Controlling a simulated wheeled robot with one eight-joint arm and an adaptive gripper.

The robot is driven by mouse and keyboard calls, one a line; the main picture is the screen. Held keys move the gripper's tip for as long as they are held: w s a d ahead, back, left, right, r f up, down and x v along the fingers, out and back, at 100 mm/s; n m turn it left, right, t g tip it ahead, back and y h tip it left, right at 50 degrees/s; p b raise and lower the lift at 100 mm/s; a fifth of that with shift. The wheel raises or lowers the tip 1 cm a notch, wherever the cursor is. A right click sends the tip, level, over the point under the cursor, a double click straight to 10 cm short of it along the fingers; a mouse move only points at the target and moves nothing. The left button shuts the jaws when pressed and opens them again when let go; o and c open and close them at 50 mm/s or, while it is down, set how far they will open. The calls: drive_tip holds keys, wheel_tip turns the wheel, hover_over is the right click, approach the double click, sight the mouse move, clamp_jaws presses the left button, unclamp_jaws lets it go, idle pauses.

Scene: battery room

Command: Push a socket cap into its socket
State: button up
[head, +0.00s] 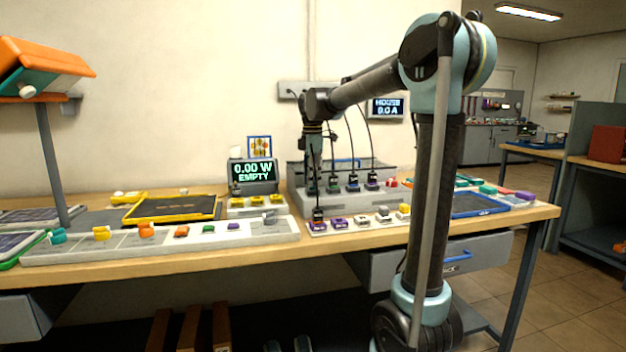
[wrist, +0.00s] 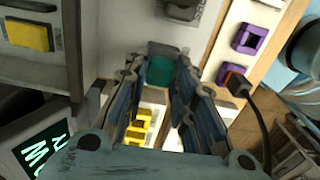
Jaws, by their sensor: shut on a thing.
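My gripper (head: 312,186) points down at the left end of the grey socket block (head: 342,205) in the head view. In the wrist view its two blue fingers (wrist: 161,88) are closed on a teal piece (wrist: 161,72), which looks like a cap. The teal piece is over or against the pale face of the block (wrist: 135,40); I cannot tell whether it is in a socket. The fingers hide it in the head view. Purple caps or sockets (wrist: 250,38) sit in a strip at the block's front, also seen in the head view (head: 340,224).
Black cables with plugs (head: 352,185) rise from the block close to my gripper. A meter display (head: 253,172) reading "0.00 W EMPTY" stands to the left, with yellow pieces (head: 257,200) before it. A long grey tray (head: 265,233) with coloured pieces lies along the front.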

drive_tip(key=o, duration=0.6)
drive_tip(key=shift+c, duration=0.2)
wheel_tip(320, 180, up, 11)
idle(1.0)
drive_tip(key=s+d+f+m, duration=0.6)
drive_tip(key=s+d, duration=0.2)
drive_tip(key=d, duration=0.1)
drive_tip(key=s+d+f+m, duration=0.4)
drive_tip(key=s+f+m, duration=0.1)
drive_tip(key=s+f, duration=0.3)
drive_tip(key=s+d+f+m+t, duration=0.1)
drive_tip(key=s+d+f+m, duration=0.3)
drive_tip(key=s+f, duration=0.3)
drive_tip(key=s+d+f+m+t, duration=0.1)
drive_tip(key=s+d+f+m, duration=0.3)
drive_tip(key=f, duration=0.9)
drive_tip(key=s+m, duration=0.2)
drive_tip(key=s, duration=0.2)
drive_tip(key=shift+s+d, duration=0.3)
drive_tip(key=shift+s, duration=0.05)
